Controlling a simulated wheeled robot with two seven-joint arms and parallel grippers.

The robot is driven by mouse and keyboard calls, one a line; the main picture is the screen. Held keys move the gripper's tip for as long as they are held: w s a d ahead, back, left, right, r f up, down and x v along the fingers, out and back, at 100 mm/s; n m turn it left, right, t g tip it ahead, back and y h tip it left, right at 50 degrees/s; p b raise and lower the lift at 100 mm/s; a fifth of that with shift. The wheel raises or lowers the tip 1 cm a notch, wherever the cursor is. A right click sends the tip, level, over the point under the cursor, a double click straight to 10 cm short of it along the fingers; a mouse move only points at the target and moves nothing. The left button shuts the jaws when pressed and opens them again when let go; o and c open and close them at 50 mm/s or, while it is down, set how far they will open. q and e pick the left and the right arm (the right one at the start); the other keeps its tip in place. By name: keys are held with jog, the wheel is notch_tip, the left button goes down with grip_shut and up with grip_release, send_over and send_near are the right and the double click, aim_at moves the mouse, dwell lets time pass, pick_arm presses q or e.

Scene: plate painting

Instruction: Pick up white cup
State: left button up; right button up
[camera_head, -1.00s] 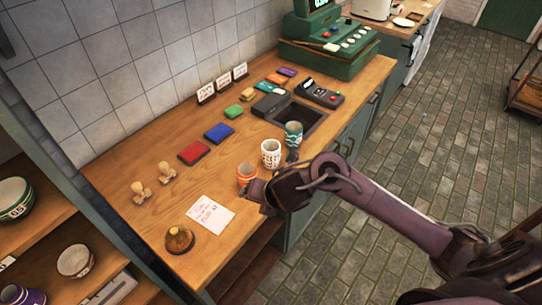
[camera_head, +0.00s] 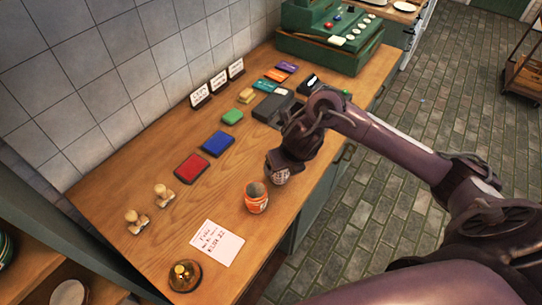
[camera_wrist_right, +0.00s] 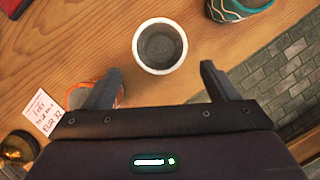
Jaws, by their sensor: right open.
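The white cup (camera_wrist_right: 137,48) stands upright on the wooden counter, its dark inside seen from above in the right wrist view. My right gripper (camera_wrist_right: 160,78) is open and empty, its two fingers pointing toward the cup with the cup just beyond and between their lines. In the head view my right gripper (camera_head: 284,160) hangs over the white cup (camera_head: 280,178) and hides most of it. My left gripper is not in view.
An orange-striped cup (camera_head: 256,203) stands close by, partly behind the left finger in the wrist view. A teal cup (camera_wrist_right: 240,9) is on the other side. A note (camera_head: 217,243), a bell (camera_head: 185,275) and ink pads (camera_head: 192,168) lie on the counter.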

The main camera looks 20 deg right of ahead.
aim_at(282, 182)
jog(key=shift+w+f, duration=0.15)
jog(key=shift+w, duration=0.2)
jog(key=shift+x, duration=1.1)
jog(key=shift+f, duration=0.2)
jog(key=x, duration=0.4)
jog(key=shift+w+f, duration=0.2)
jog(key=shift+w, duration=0.1)
jog(key=shift+f, duration=0.1)
jog(key=c, duration=0.7)
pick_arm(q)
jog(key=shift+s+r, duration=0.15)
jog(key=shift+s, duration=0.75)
pick_arm(e)
jog(key=c, duration=0.5)
